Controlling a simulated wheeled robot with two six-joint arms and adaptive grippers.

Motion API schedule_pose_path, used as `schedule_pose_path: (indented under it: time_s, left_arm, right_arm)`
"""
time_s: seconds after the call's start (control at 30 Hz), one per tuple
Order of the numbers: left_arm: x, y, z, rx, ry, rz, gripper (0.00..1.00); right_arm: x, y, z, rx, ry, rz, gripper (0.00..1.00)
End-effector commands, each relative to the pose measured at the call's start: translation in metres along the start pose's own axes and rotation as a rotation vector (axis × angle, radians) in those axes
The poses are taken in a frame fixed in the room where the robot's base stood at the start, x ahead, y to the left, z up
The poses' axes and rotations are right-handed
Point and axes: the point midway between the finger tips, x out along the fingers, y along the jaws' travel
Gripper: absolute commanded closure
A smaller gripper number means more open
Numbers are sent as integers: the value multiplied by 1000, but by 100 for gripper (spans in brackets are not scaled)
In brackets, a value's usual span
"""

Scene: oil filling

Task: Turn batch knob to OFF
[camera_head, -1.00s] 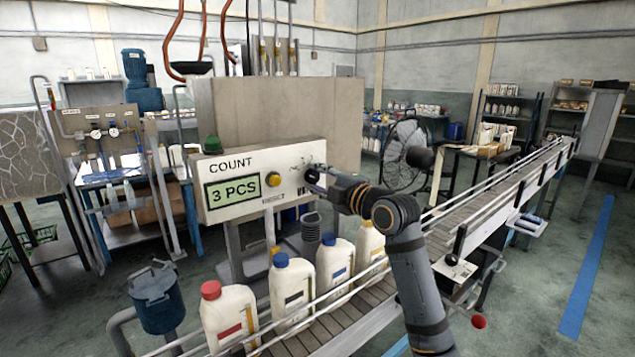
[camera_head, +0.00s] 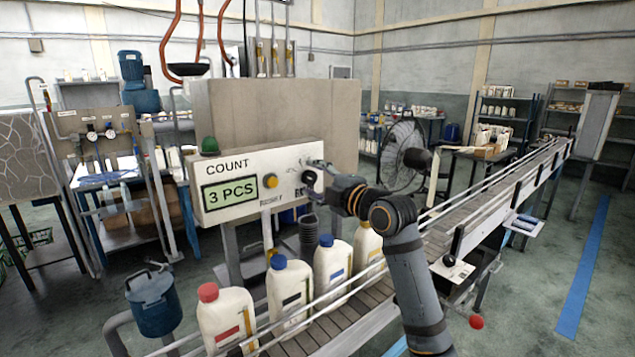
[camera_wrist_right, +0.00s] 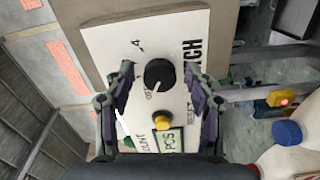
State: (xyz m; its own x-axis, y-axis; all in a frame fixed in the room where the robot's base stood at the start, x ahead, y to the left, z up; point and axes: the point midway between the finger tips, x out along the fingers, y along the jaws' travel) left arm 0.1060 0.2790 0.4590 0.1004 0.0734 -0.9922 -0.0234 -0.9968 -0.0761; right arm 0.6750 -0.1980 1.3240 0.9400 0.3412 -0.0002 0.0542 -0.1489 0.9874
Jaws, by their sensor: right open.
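The white control panel (camera_head: 240,170) reads COUNT with a 3 PCS display. The black batch knob (camera_head: 309,177) is at its right end. In the right wrist view the round knob (camera_wrist_right: 159,73) has a white pointer line slanting to the lower left, by a partly hidden label starting "OF". My right gripper (camera_head: 322,172) is at the panel's right end, just beside the knob. In the wrist view its open fingers (camera_wrist_right: 161,72) stand on either side of the knob, with gaps to it. My left gripper is not in view.
A yellow button (camera_head: 270,181) is left of the knob, and a green dome (camera_head: 210,146) tops the panel. A blue lidded can (camera_head: 155,300) is at the lower left.

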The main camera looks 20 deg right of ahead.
Motion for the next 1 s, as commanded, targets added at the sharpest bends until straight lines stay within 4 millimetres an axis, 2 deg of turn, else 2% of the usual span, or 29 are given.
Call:
schedule_pose_path:
  time_s: [0.13,0.33,0.53,0.73,1.0]
  left_arm:
    - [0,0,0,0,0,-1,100]
    - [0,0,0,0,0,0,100]
    - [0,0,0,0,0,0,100]
    - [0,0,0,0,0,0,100]
    - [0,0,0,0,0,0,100]
  right_arm:
    - [-16,0,2,-4,-4,0,45]
    - [-60,-1,1,-12,-4,-4,45]
    - [-90,-1,1,-11,-2,-6,45]
    - [-106,1,8,-9,-23,7,45]
    - [-118,0,2,-4,-6,1,45]
